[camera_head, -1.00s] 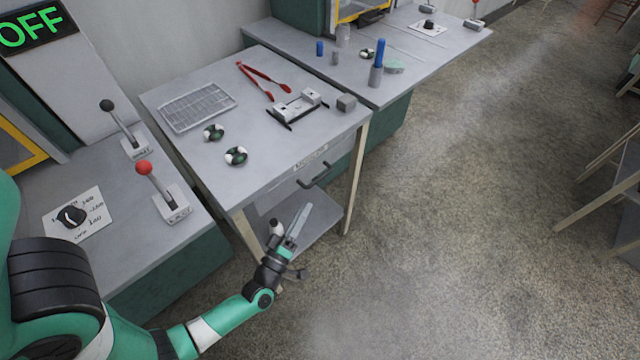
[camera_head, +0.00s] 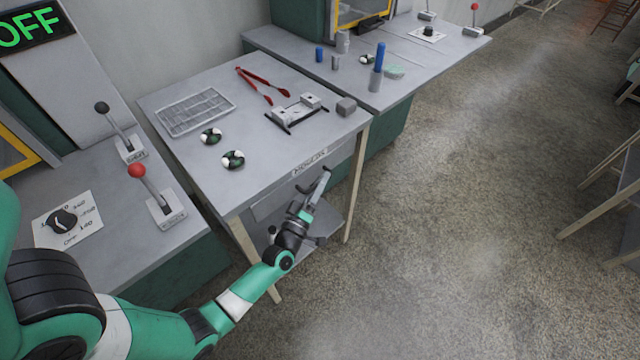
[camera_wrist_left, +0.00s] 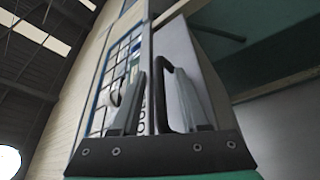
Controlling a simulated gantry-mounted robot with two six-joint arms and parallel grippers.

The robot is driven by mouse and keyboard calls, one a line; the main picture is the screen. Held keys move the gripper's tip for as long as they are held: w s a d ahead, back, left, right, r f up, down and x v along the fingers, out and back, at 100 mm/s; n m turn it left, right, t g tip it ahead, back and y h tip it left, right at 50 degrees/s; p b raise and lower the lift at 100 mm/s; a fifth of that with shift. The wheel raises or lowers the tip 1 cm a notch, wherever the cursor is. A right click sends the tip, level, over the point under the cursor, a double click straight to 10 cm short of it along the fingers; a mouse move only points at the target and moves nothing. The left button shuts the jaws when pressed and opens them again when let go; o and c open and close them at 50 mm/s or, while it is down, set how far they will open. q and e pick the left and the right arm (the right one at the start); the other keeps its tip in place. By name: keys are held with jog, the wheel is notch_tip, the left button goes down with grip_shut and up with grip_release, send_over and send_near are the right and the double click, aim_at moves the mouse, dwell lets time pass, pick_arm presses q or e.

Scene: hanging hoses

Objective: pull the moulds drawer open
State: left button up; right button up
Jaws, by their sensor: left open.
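The moulds drawer (camera_head: 270,204) is under the top of the grey table, with a label (camera_head: 310,161) above its front. It looks shut. Its dark bar handle shows in the left wrist view (camera_wrist_left: 159,92), between the two fingers of my open left gripper (camera_wrist_left: 157,102). In the head view my left gripper (camera_head: 314,192) is at the drawer front and partly covers the handle. Whether the fingers touch the handle I cannot tell. My right gripper is in neither view.
On the tabletop lie a wire rack (camera_head: 195,111), red tongs (camera_head: 262,85), two round dark-and-white pieces and a white metal fixture (camera_head: 297,109). A lower shelf (camera_head: 325,222) is under the drawer. A red-knobbed lever (camera_head: 150,190) stands left.

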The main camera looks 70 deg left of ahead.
pick_arm(q)
jog(key=shift+c, duration=0.2)
grip_shut()
dwell(1.2)
